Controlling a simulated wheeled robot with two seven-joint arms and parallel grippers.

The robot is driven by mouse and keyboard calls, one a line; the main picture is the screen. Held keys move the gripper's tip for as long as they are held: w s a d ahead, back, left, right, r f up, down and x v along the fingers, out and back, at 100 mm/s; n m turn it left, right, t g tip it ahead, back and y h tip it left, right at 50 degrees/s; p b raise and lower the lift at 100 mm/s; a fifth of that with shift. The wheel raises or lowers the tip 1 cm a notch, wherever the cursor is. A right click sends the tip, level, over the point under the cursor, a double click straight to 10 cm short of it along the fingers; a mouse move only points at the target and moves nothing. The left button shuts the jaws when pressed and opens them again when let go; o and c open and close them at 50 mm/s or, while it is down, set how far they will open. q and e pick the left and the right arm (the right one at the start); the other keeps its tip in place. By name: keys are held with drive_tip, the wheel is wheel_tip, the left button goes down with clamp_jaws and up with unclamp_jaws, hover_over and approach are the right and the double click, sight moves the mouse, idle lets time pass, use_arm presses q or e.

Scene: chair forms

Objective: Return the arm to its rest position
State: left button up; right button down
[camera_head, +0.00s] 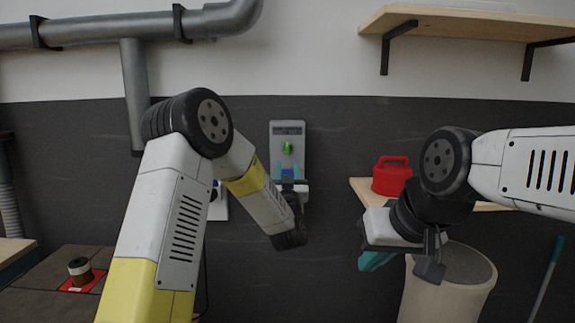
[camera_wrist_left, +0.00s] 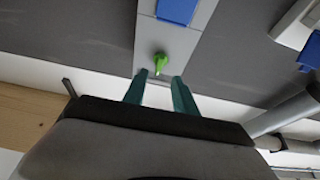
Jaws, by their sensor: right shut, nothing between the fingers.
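My left gripper (camera_head: 288,168) is raised in front of a grey wall panel (camera_head: 289,129). Its two teal fingers stand apart with nothing held between them, as the left wrist view also shows (camera_wrist_left: 158,86). A green knob (camera_head: 287,148) on the panel appears just beyond the fingertips; in the left wrist view the knob (camera_wrist_left: 160,62) is clear of both fingers. A blue part (camera_wrist_left: 178,9) is on the same panel. My right gripper (camera_head: 372,261) hangs at the right, its teal fingers together and empty, in front of a beige bin (camera_head: 447,290).
A red container (camera_head: 391,176) sits on a wooden shelf (camera_head: 361,190) behind my right arm. A higher shelf (camera_head: 470,24) is at top right. A grey pipe (camera_head: 110,29) runs along the upper left wall. A spool (camera_head: 80,270) rests on a red-marked surface at lower left.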

use_arm(q)
drive_tip(key=s+a+r+m+g+h, duration=0.1)
drive_tip(key=s+a+r+g+h, duration=0.15)
drive_tip(key=s+g, duration=0.2)
drive_tip(key=s+a+r+m+g+h, duration=0.1)
drive_tip(key=s+a+r+g, duration=0.15)
drive_tip(key=s, duration=0.35)
drive_tip(key=s+a+f+g, duration=0.3)
drive_tip(key=s, duration=0.6)
drive_tip(key=s+a+f+g+y, duration=0.1)
drive_tip(key=s+a+f+g, duration=0.2)
drive_tip(key=s, duration=0.7)
drive_tip(key=s+a+f+n+g, duration=0.1)
drive_tip(key=s+a+f+g, duration=0.2)
drive_tip(key=s, duration=0.7)
drive_tip(key=shift+s+a, duration=0.15)
drive_tip(key=shift+a, duration=0.05)
drive_tip(key=shift+f, duration=0.1)
